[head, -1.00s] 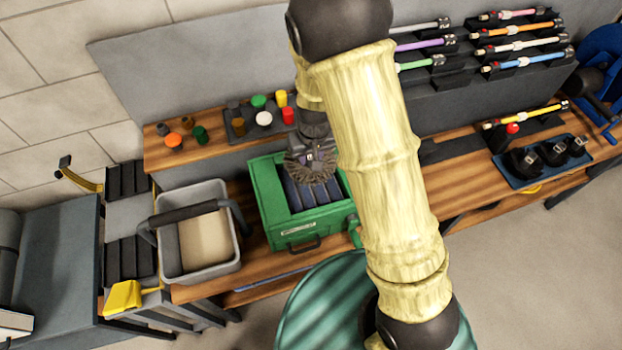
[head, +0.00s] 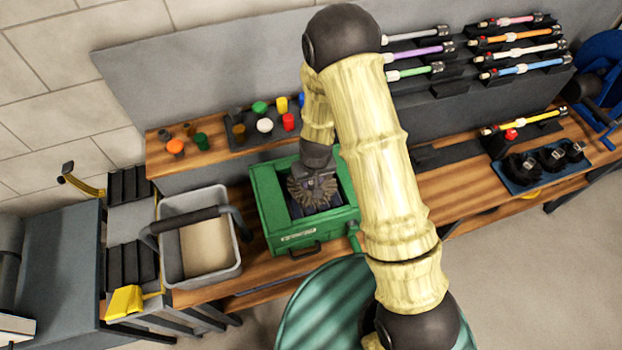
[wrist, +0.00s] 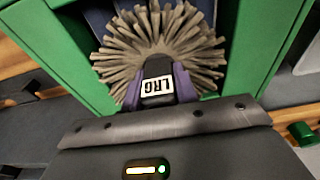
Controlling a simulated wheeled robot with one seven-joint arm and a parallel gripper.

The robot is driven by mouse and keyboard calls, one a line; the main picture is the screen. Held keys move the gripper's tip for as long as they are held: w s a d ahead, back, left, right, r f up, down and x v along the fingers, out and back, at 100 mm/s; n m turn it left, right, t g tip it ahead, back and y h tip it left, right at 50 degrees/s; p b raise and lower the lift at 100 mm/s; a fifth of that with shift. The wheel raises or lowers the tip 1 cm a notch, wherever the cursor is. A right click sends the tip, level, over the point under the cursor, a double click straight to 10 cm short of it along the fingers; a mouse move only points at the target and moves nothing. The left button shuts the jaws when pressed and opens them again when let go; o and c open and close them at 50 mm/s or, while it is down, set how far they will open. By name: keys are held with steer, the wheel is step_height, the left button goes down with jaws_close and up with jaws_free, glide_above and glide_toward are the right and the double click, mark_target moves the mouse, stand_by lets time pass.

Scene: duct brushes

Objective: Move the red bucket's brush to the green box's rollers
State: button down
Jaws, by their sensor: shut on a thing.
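My gripper (head: 315,170) is shut on a round brush (head: 313,191) with grey-brown bristles. In the wrist view the brush (wrist: 160,45) fans out beyond the jaws, and its holder carries an "LRG" label. The brush is over the opening of the green box (head: 268,207), among its dark blue rollers (head: 338,192). It hides part of the rollers, and I cannot tell whether it touches them. The green box walls (wrist: 65,50) flank the brush in the wrist view. I see no red bucket in these views.
A grey bucket (head: 232,268) with a dark handle stands left of the box. Coloured caps (head: 264,125) are on the shelf behind. A blue tray (head: 520,183) with dark brushes lies right. Coloured tubes (head: 424,70) hang on the back rack.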

steer(key=shift+s+a+f, duration=0.1)
steer(key=shift+a+f, duration=0.05)
steer(key=shift+f, duration=0.05)
steer(key=shift+f, duration=0.15)
steer(key=c, duration=1.1)
jaws_free()
steer(key=shift+r, duration=0.8)
steer(key=r, duration=0.3)
steer(key=s+r, duration=0.1)
steer(key=r, duration=0.3)
steer(key=r+b, duration=0.1)
steer(key=r, duration=0.2)
steer(key=shift+s+d+r, duration=0.25)
steer(key=shift+s+r, duration=0.05)
steer(key=shift+s, duration=0.05)
